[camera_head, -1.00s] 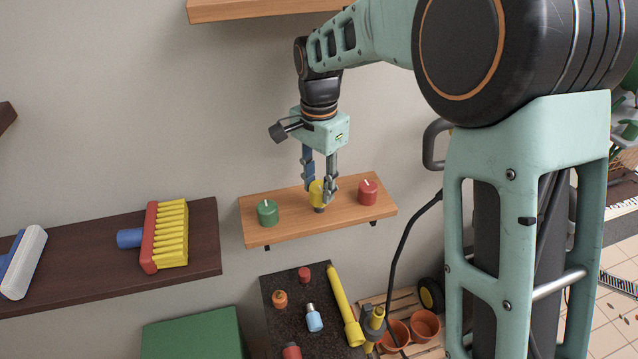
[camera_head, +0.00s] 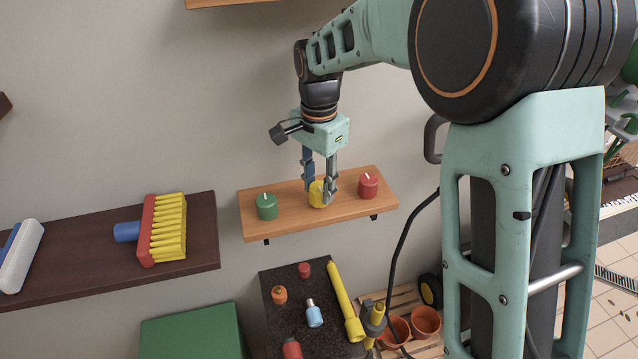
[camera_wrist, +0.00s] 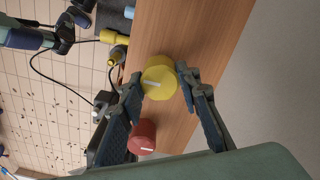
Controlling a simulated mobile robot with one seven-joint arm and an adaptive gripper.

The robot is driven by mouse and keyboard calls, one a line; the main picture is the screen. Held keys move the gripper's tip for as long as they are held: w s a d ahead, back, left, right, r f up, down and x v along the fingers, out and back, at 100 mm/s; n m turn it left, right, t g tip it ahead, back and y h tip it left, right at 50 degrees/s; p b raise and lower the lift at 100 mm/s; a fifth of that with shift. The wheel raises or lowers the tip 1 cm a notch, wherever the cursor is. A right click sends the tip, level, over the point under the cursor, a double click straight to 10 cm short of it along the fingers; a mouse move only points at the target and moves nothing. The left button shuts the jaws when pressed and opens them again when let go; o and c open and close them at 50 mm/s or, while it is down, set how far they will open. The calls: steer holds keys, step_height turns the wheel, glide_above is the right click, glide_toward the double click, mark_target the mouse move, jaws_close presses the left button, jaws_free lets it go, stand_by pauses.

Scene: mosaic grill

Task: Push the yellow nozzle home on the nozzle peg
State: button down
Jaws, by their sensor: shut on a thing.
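The yellow nozzle (camera_head: 317,199), a short round piece with a white line on top, is on the wooden shelf between a green piece and a red piece. It appears upright and down at the shelf surface. The wrist view shows its round top (camera_wrist: 158,84) between my fingertips. My gripper (camera_head: 320,188) points down from above and is shut on the yellow nozzle, one finger on each side. No peg shows under the nozzle; it is hidden from both views.
The green piece (camera_head: 267,207) stands left and the red piece (camera_head: 368,186) right, close to my fingers, on the wooden shelf (camera_head: 290,217). The wall (camera_head: 225,110) is close behind. A dark shelf (camera_head: 80,262) holds a brush (camera_head: 163,230). Below is a dark speckled surface (camera_head: 290,320) with small items.

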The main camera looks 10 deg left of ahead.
steer(key=shift+f, duration=0.3)
steer(key=c, duration=1.4)
jaws_free()
steer(key=shift+o, duration=0.2)
